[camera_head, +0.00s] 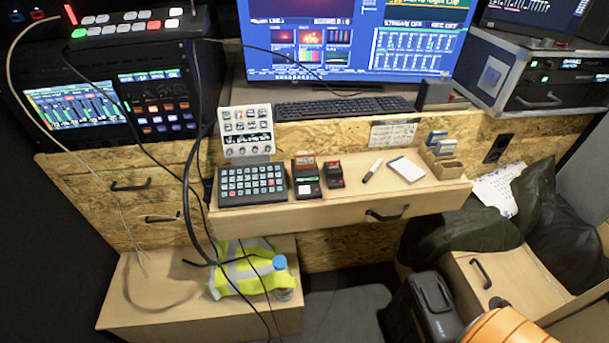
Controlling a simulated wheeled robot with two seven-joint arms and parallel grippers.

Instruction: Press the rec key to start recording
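No key is readable as rec at this size. A dark keypad (252,184) with several rows of small keys lies on the left of the pulled-out drawer shelf (400,195). Beside it stand a small black and red device (306,178) with a light label and a smaller black and red one (334,174). A light upright panel (246,131) of buttons and knobs stands behind the keypad. The monitor (355,40) shows text that seems to read stream off and rec off. Neither of my grippers is in view.
A switcher (125,28) with white, red and green keys sits above an audio screen (75,103) at upper left. A keyboard (343,106), marker (372,171) and notepad (407,169) lie rightward. Cables hang across the left. A hi-vis vest (240,270) and bottle (281,275) are below.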

